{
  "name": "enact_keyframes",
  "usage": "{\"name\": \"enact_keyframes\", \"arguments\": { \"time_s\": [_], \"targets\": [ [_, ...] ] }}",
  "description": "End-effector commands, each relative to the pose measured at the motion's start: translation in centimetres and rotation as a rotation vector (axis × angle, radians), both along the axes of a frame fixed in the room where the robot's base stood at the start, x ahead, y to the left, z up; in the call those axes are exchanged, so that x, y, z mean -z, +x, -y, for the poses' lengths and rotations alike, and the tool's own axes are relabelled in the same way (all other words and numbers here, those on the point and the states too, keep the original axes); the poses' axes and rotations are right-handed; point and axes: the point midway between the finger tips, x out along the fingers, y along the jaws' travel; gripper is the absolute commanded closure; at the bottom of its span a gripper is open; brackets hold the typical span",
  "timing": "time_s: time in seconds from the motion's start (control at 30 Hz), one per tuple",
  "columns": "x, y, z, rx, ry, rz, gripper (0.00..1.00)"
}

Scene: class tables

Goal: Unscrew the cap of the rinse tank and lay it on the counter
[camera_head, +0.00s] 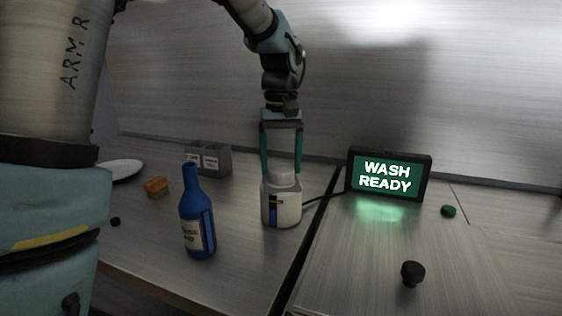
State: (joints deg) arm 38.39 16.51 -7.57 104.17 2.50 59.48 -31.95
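The rinse tank (282,208) appears to be the white, rounded container standing upright near the dark gap in the counter, with a blue and yellow label. Its pale cap (281,176) is on top of it. My gripper (282,172) points straight down over the tank, with one teal finger on each side of the cap. The fingers stand about a cap's width apart; I cannot tell whether they touch it. The counter (240,262) is grey and brushed.
A blue bottle (196,222) stands front left of the tank. An orange sponge (156,187), a white plate (122,170) and a grey divided box (208,158) are farther left. A lit "WASH READY" sign (388,177), green cap (448,211) and black knob (412,273) are right. Counter between them is bare.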

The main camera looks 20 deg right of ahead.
Motion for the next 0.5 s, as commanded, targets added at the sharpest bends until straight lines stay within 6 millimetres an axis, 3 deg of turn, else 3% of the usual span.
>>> {"name": "enact_keyframes", "arguments": {
  "time_s": [0.07,0.5],
  "targets": [
    [-0.01,0.0,0.0,0.0,0.0,0.0,0.31],
    [-0.03,0.0,-0.01,0.0,0.0,0.0,0.78]
  ]
}}
